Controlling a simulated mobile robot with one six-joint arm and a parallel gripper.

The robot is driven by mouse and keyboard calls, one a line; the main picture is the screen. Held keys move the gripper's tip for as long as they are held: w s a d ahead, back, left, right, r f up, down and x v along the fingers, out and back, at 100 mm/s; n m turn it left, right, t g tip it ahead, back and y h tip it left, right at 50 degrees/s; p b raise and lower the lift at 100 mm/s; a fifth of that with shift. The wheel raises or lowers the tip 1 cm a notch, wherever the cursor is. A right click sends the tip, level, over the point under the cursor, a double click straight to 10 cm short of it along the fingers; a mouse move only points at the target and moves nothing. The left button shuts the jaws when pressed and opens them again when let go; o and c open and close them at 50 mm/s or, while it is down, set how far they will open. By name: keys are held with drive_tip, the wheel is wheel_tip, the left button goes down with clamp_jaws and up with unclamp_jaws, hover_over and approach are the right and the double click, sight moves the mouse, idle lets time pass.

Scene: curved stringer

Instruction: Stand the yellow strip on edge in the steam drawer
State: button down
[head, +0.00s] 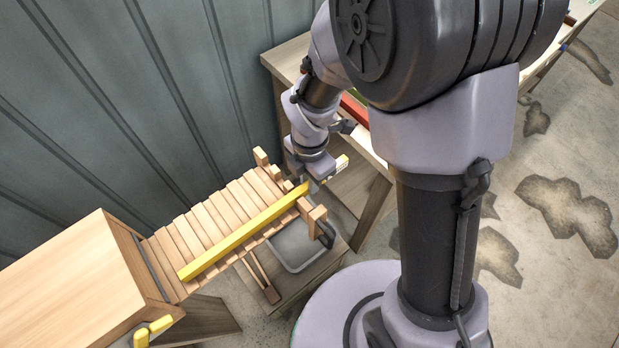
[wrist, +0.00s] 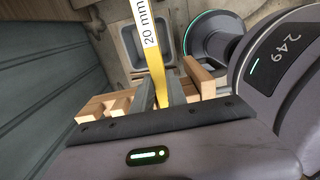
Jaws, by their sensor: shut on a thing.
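The yellow strip (head: 245,230) runs lengthwise over the slatted steam drawer (head: 190,228), from near the box out past the post end. Its white end label reads "20 mm" in the wrist view (wrist: 150,32). My gripper (head: 308,184) is shut on the strip near its labelled end, just beyond the drawer's wooden end posts (head: 311,212). The fingers hide part of the strip in the wrist view. I cannot tell whether the strip touches the slats or hangs just above them.
The drawer extends from a wooden box (head: 70,275) with a yellow handle (head: 152,331). A grey tub (head: 297,245) sits on a low stand below the drawer's outer end. A bench with a red strip (head: 354,111) stands behind my arm. A corrugated wall (head: 130,90) runs close along the back.

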drive_tip(key=shift+f, duration=0.2)
drive_tip(key=c, duration=1.3)
unclamp_jaws()
drive_tip(key=shift+o, duration=0.2)
